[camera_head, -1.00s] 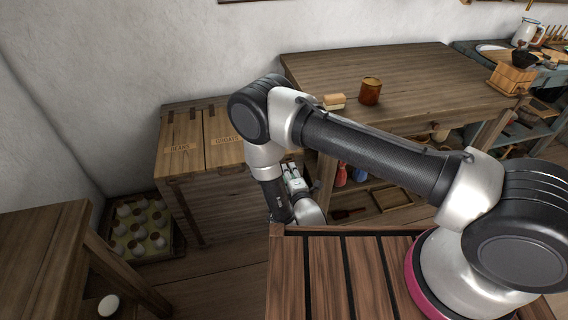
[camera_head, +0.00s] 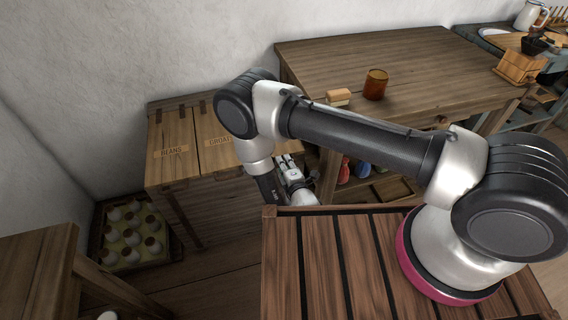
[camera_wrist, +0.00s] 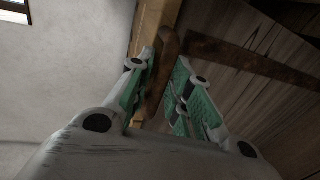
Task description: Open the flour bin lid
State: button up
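The wooden bin chest (camera_head: 212,205) stands against the wall left of my arm in the head view. Its lids marked BEANS (camera_head: 170,130) and GROATS (camera_head: 214,125) are shut. My arm hides the chest's right part, so no flour label can be read. My gripper (camera_head: 296,180) is low in front of the chest's right side, partly hidden by my arm. In the wrist view my gripper (camera_wrist: 166,62) has its green-padded fingers apart, with a brown bar-like handle (camera_wrist: 158,90) between them. I cannot tell whether the pads touch it.
A wooden table (camera_head: 400,60) with an amber jar (camera_head: 375,85) and a brush-like block (camera_head: 338,96) stands right of the chest. A table corner (camera_head: 40,250) is at lower left.

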grip_shut()
